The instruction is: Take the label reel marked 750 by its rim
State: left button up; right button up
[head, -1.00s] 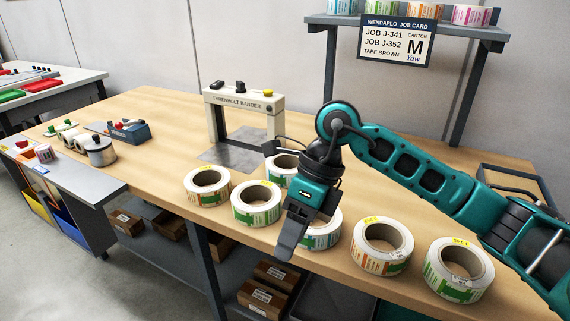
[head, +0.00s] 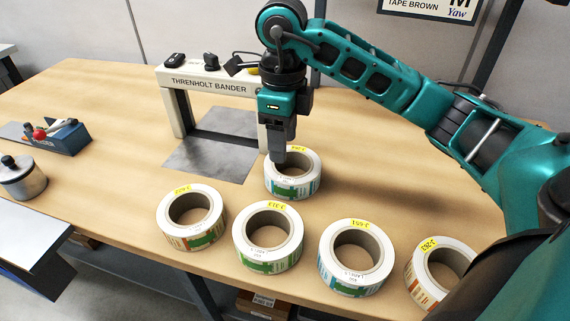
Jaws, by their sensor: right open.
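Several white label reels with yellow tags stand on the wooden bench; the tags are too small and blurred to tell which reads 750. My right gripper (head: 278,160) points down at the rear reel (head: 308,182), at the left part of its upper rim. Its jaws are open, though the fingers overlap from this side; I cannot tell whether they touch the reel or straddle its rim. In front stand a left reel (head: 166,222), a middle reel (head: 240,243), another reel (head: 329,268) and a right reel (head: 415,282), partly hidden by my arm. My left gripper is not in view.
A beige bander arch (head: 215,84) with a metal plate (head: 205,158) stands behind and left of the rear reel. A blue block (head: 60,140) and a metal pot (head: 22,180) are at the left. The bench between them and the reels is clear.

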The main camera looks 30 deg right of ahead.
send_over(284, 178)
jog(key=f, duration=0.5)
jog(key=shift+s+a, duration=0.1)
jog(key=shift+s, duration=0.1)
jog(key=shift+w+f, duration=0.15)
jog(key=shift+f, duration=3)
grip_shut()
